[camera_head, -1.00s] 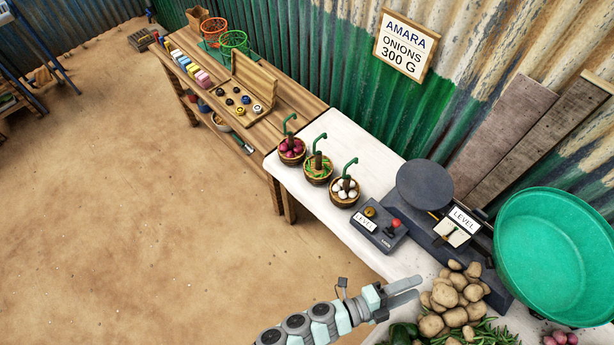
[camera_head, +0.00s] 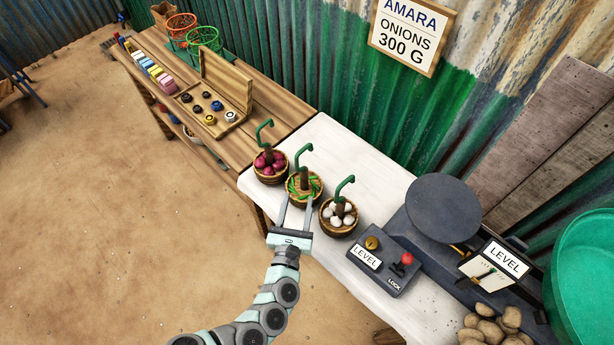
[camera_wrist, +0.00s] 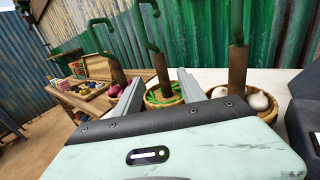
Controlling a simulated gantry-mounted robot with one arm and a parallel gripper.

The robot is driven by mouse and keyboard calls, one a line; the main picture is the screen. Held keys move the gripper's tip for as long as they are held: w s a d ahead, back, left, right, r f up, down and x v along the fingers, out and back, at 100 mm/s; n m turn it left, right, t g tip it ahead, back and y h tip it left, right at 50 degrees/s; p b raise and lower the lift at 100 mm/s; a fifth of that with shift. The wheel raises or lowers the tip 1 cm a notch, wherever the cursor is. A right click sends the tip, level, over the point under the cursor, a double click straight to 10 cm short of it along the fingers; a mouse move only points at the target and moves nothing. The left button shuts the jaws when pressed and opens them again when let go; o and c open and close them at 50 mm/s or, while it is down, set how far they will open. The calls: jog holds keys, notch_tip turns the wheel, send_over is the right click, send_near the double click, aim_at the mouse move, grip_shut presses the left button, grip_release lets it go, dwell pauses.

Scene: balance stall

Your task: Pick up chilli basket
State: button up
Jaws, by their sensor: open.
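The chilli basket (camera_head: 298,192) is a small round woven basket with green chillies, a brown post and a green hooked handle. It stands upright on the white table, between the red onion basket (camera_head: 270,169) and the basket of white bulbs (camera_head: 341,221). My gripper (camera_head: 296,208) is open and empty, its two fingers reaching toward the near side of the chilli basket. In the wrist view the chilli basket (camera_wrist: 163,97) shows between and beyond the fingers, with its post rising centrally. I cannot tell whether the fingertips touch it.
A control box (camera_head: 384,264) with a red knob sits right of the baskets, near a weighing scale (camera_head: 444,208). A wooden bench (camera_head: 275,99) with a tray of weights adjoins on the left. Potatoes (camera_head: 490,327) lie at lower right. The table's front strip is clear.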

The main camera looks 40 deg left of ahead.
aim_at(304, 178)
jog(key=x, duration=0.3)
jog(key=shift+w+a, duration=0.25)
jog(key=shift+w, duration=0.05)
jog(key=shift+w+a+f, duration=0.1)
jog(key=shift+w+a, duration=0.25)
jog(key=shift+w, duration=0.2)
jog(key=b+x, duration=0.1)
jog(key=x, duration=0.4)
jog(key=shift+d, duration=0.15)
jog(key=shift+s, duration=0.1)
grip_shut()
dwell(0.6)
